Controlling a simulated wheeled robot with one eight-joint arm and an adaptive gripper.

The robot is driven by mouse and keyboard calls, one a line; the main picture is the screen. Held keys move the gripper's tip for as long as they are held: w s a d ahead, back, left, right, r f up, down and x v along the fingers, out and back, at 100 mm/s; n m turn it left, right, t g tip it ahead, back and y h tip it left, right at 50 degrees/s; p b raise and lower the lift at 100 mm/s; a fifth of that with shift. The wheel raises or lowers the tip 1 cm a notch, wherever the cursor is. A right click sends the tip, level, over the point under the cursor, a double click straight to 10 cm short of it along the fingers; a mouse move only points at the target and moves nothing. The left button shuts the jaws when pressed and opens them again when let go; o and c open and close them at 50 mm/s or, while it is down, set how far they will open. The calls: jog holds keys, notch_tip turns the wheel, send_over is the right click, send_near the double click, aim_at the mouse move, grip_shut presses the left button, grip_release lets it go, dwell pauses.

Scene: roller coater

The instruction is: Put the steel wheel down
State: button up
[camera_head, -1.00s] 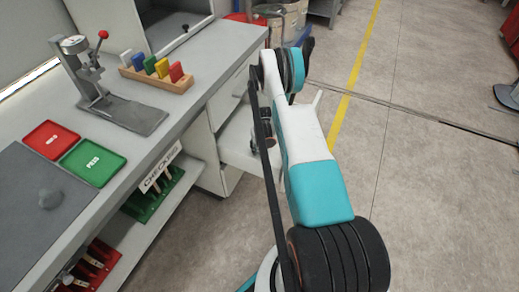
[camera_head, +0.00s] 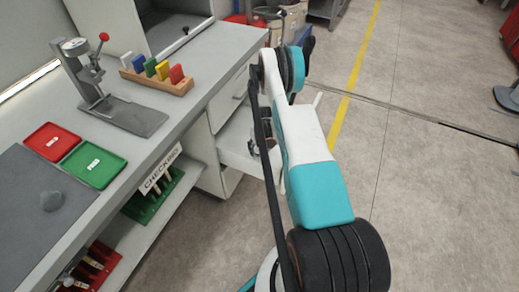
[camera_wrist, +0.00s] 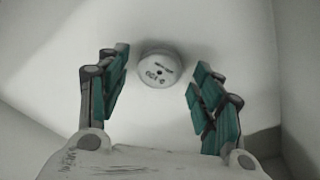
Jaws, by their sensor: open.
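The steel wheel (camera_wrist: 161,69) is a small, round, pale grey disc with a dark centre hole and dark markings. In the wrist view it sits against a plain pale surface, ahead of my gripper (camera_wrist: 158,78). The gripper's two green-padded fingers are spread, one on each side of the wheel. There is a visible gap between the wheel and each finger. In the head view my arm hides the wheel and most of the gripper.
An open white drawer (camera_head: 237,150) stands out from the bench beside my arm. The bench (camera_head: 205,62) holds a press (camera_head: 105,90), a block rack (camera_head: 158,82), a red tray (camera_head: 48,137) and a green tray (camera_head: 84,173).

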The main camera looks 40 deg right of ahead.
aim_at(261, 153)
notch_tip(261, 153, up, 11)
jog(key=s+p, duration=0.1)
jog(key=p, duration=0.2)
jog(key=shift+s+a, duration=0.25)
jog(key=shift+a, duration=0.05)
